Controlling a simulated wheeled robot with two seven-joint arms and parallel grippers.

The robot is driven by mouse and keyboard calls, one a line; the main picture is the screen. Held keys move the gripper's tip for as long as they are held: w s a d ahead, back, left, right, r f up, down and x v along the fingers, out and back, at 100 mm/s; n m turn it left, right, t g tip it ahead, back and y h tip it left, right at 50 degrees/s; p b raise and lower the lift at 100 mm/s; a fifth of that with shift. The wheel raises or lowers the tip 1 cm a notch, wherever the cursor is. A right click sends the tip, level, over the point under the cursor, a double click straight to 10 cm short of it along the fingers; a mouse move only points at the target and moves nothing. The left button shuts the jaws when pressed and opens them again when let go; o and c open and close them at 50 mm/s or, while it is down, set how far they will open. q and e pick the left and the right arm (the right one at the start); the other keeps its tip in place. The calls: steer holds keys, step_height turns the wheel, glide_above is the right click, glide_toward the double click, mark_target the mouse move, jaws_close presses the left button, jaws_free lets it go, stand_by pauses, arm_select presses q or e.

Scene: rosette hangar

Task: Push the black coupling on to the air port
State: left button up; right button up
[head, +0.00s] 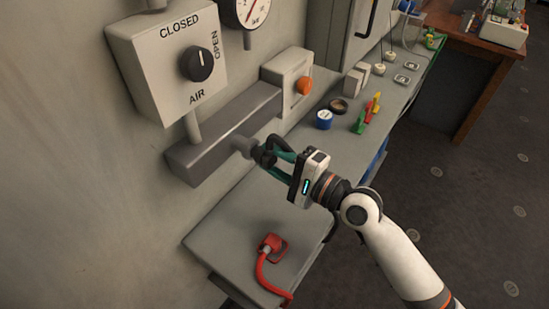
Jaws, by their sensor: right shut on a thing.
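The black coupling (267,159) is between the fingers of my right gripper (272,153), which is shut on it. The air port (242,145) is a short grey stub on the front of the grey manifold block (215,143) on the wall. The coupling is in line with the port and very close to it. I cannot tell whether they touch or how far the coupling is on, because the fingers partly cover it. My left gripper is not in view.
A red coupling (271,243) with a red hose lies on the grey bench (225,228) below. An air valve box (168,62) with a black knob (196,64) is above. A blue roll (323,119) and coloured clips (366,114) lie further along the bench.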

steer(key=shift+w+a, duration=0.3)
steer(key=shift+a, duration=0.05)
steer(key=o, duration=1)
steer(key=shift+b+v, duration=1.85)
steer(key=shift+v, duration=4.15)
